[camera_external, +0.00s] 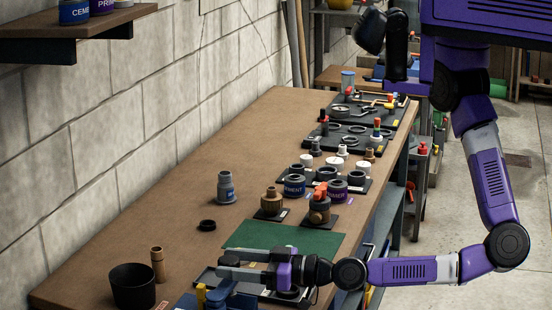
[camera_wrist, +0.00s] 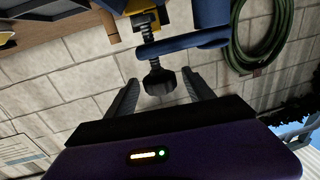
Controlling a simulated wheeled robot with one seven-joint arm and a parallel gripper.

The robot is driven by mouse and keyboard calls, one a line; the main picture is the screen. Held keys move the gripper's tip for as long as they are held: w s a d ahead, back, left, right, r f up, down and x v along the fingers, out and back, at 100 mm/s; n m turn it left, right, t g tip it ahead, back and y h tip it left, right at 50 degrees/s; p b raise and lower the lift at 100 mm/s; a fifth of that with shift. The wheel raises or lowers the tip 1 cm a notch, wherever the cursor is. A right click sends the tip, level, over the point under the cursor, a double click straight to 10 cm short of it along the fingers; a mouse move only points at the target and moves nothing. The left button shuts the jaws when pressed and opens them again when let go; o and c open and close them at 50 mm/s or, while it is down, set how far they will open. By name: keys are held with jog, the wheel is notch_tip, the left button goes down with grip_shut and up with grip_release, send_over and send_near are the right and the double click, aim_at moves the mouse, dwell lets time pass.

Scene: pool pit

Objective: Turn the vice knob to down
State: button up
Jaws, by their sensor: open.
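The vice is blue with a yellow part; its blue body (camera_external: 226,299) shows at the bottom edge of the external view, partly cut off. In the wrist view the vice's blue bar (camera_wrist: 185,43) crosses near the top, with a dark threaded screw by it. A dark faceted knob (camera_wrist: 158,82) sits at the screw's end. My gripper (camera_external: 222,266) is open over the front of the bench, just above the vice in the picture. In the wrist view the knob appears between the fingers; contact cannot be told. I cannot make out the knob in the external view.
The wooden bench (camera_external: 150,220) holds a black pot (camera_external: 133,287), a brown cylinder (camera_external: 157,264) and a green mat (camera_external: 285,237) near my gripper. Several fittings and cans stand farther back. A coiled green hose (camera_wrist: 237,45) shows by the block wall.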

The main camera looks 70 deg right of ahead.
jog(key=w, duration=0.4)
jog(key=shift+a+p, duration=0.3)
grip_shut()
